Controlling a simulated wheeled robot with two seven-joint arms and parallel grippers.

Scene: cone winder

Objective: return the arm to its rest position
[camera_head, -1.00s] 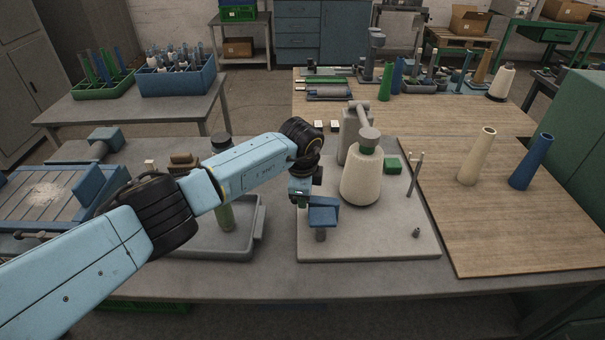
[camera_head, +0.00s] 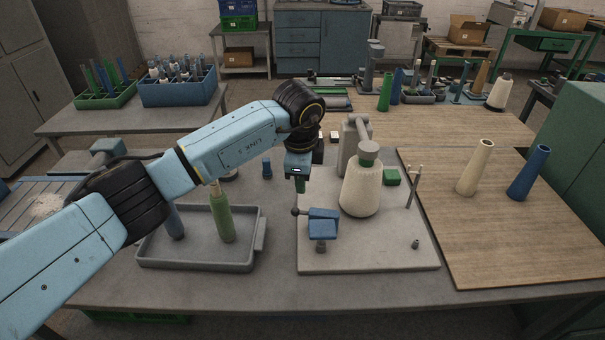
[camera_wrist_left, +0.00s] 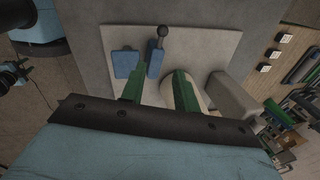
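My left arm (camera_head: 225,155) is light blue with black joints and reaches in from the left over the table. My left gripper (camera_head: 300,186) hangs above the grey base plate (camera_head: 375,252), behind the blue clamp (camera_head: 323,222) with its dark ball-ended lever (camera_head: 296,211). In the left wrist view, two green fingers (camera_wrist_left: 158,88) stand apart with nothing held between them. The clamp (camera_wrist_left: 125,63) and lever ball (camera_wrist_left: 162,31) lie below, apart from the fingers. A cream yarn cone (camera_head: 361,190) stands on the plate to the gripper's right. My right gripper does not show.
A grey tray (camera_head: 195,264) holding a green and a blue-grey tube stands left of the plate. A grey post (camera_head: 348,150) rises behind the cone. Cream (camera_head: 475,168) and blue (camera_head: 529,174) cones stand on the wooden board (camera_head: 500,240) at right, whose front is clear.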

